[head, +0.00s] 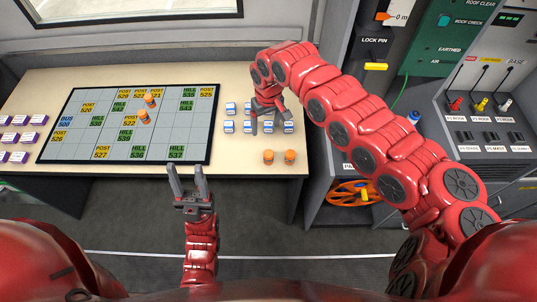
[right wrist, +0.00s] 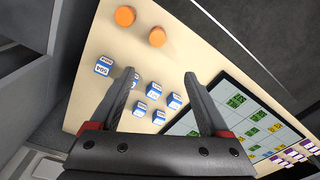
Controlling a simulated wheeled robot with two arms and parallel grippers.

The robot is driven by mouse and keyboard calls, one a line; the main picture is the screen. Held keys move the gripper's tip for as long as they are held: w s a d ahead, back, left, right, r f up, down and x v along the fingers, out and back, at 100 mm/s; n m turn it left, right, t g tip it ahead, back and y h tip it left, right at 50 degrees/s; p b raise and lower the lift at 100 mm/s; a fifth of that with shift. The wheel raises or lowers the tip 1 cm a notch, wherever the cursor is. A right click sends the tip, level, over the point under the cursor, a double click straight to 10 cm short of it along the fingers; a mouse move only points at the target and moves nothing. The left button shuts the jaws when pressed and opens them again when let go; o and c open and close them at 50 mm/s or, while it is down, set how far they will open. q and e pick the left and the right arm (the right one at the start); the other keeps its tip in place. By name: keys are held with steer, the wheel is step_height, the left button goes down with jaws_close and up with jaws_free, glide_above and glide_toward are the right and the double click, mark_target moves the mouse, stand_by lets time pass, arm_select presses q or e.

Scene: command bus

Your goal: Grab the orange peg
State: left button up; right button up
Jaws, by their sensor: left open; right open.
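Two orange pegs, a left one (head: 268,157) and a right one (head: 290,157), stand at the front right of the table. They also show at the top of the right wrist view, one (right wrist: 124,16) beside the other (right wrist: 157,37). Two more orange pegs, an upper one (head: 150,101) and a lower one (head: 144,118), are on the grid board. My right gripper (head: 269,121) is open and empty, pointing down over the blue-and-white blocks, behind the front pegs; its spread fingers show in the right wrist view (right wrist: 160,76). My left gripper (head: 187,170) is open and empty at the table's front edge.
Blue-and-white blocks (head: 230,108) stand around and below my right gripper. The dark grid board (head: 75,145) with yellow and green labels lies left. Purple-and-white blocks (head: 20,120) are at the far left. A control cabinet (head: 470,135) stands right. Bare tabletop (head: 235,155) lies left of the front pegs.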

steer(key=d, duration=0.1)
steer(key=b, duration=0.5)
glide_above(269, 153)
step_height(269, 153, down, 5)
steer(key=shift+h, duration=0.3)
step_height(269, 153, down, 6)
steer(key=p, duration=0.3)
steer(key=shift+s+f, duration=0.15)
steer(key=shift+f, duration=0.5)
steer(key=shift+f+p, duration=0.35)
steer(key=shift+p, duration=0.05)
steer(key=f, duration=0.3)
steer(key=shift+a+f+p, duration=0.1)
steer(key=shift+a+p, duration=0.15)
steer(key=shift+p, duration=0.1)
steer(key=shift+d+f, duration=0.2)
steer(key=shift+f, duration=0.45)
